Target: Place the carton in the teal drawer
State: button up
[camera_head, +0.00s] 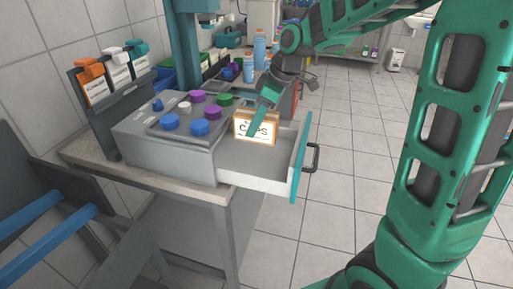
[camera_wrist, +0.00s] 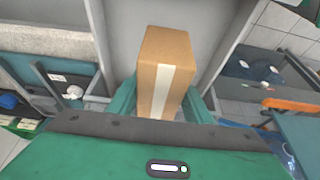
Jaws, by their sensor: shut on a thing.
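The carton (camera_head: 241,126) is a small brown box with a white printed label that ends in "PS". My gripper (camera_head: 259,120) is shut on it from above, with one green finger across the label. In the wrist view the carton (camera_wrist: 180,52) stands between the two fingers, with a pale tape strip down its side. The teal drawer (camera_head: 299,160) is pulled out from the grey cabinet, with a teal front and a grey interior. The carton is over the inner part of the drawer, close to the cabinet. I cannot tell whether it touches the drawer floor.
The grey cabinet (camera_head: 165,150) carries several blue, purple and green caps on top. Blue bottles (camera_head: 260,48) stand farther back. The tiled floor right of the drawer is clear. The drawer handle (camera_head: 314,158) sticks out.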

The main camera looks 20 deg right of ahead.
aim_at(274, 115)
jog(key=f, duration=0.4)
jog(key=shift+d+f, duration=0.15)
jog(key=shift+d, duration=0.05)
jog(key=shift+f, duration=1.8)
jog(key=shift+f, duration=0.1)
jog(key=o, duration=1.2)
jog(key=v, duration=1.2)
jog(key=shift+s, duration=0.1)
